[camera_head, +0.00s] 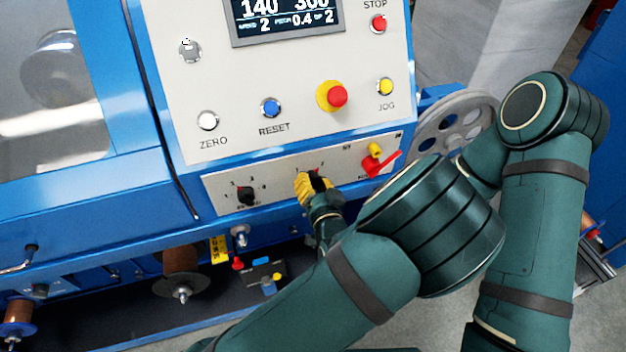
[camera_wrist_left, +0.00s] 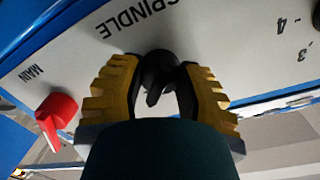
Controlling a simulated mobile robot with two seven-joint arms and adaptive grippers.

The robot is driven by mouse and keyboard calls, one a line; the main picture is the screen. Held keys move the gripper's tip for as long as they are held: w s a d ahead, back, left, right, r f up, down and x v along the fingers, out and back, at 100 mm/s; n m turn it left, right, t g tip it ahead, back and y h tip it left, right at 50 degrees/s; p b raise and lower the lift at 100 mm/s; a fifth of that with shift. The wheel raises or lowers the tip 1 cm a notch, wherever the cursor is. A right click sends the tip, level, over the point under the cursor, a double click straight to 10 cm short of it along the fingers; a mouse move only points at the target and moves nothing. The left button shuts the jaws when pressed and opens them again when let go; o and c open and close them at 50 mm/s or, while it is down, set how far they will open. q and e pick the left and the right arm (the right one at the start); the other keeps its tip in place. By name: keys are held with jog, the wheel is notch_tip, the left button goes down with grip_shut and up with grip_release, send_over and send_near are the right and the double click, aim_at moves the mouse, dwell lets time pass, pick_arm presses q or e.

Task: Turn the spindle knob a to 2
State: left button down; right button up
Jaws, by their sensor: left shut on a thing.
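The spindle knob (camera_wrist_left: 158,72) is black and sits on the pale lower panel strip under the word SPINDLE in the left wrist view. My left gripper (camera_wrist_left: 160,92) has yellow ribbed fingers on both sides of it and is shut on it. In the head view the left gripper (camera_head: 314,186) covers most of this knob and its scale, so its setting cannot be read there. In the wrist view the knob's wing points down and slightly left, toward my palm. My right gripper is not in view.
A second black knob (camera_head: 247,196) with a numbered scale is to the left on the strip. A red MAIN switch (camera_head: 381,163) is close by on the right. Above are the white ZERO (camera_head: 207,120), blue RESET (camera_head: 270,107) and red-yellow (camera_head: 335,96) buttons. A display (camera_head: 287,15) tops the panel.

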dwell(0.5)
pick_arm(q)
jog(key=c, duration=0.5)
grip_release()
jog(key=shift+a, duration=0.1)
jog(key=f+v, duration=0.1)
jog(key=v, duration=1.1)
jog(key=shift+r, duration=0.4)
